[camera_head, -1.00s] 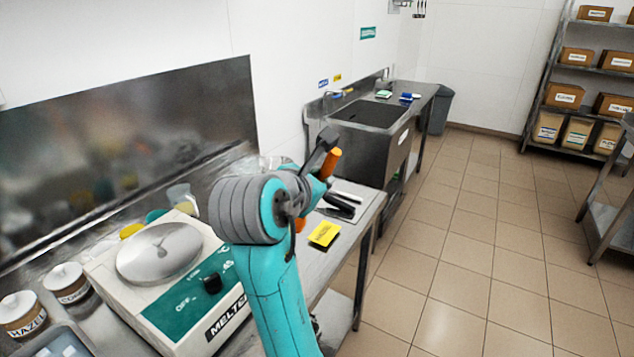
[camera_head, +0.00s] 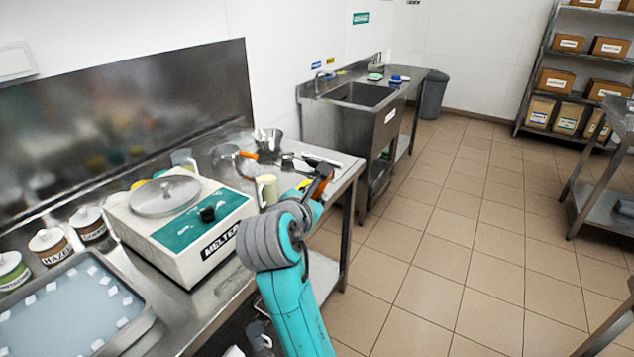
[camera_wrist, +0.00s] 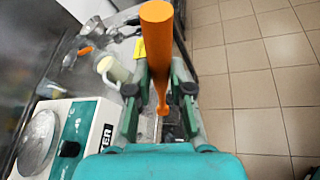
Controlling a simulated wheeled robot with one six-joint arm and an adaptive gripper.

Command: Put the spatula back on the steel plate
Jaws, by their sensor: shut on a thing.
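The spatula (camera_wrist: 157,45) shows its orange handle in the wrist view, standing up between the fingers of my gripper (camera_wrist: 160,82). My gripper is shut on it. The spatula's far end is too hidden to make out. I cannot clearly pick out the steel plate; a pale flat surface with dark-handled tools (camera_head: 318,159) lies behind my gripper, partly covered by it.
The white melter (camera_head: 180,225) stands left of my arm, with lidded jars and a tray (camera_head: 70,310) further left. A steel bowl (camera_head: 268,140) and another orange-handled tool (camera_head: 248,155) lie behind the mug. A yellow sponge (camera_wrist: 139,48) is near my gripper. Floor is free at right.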

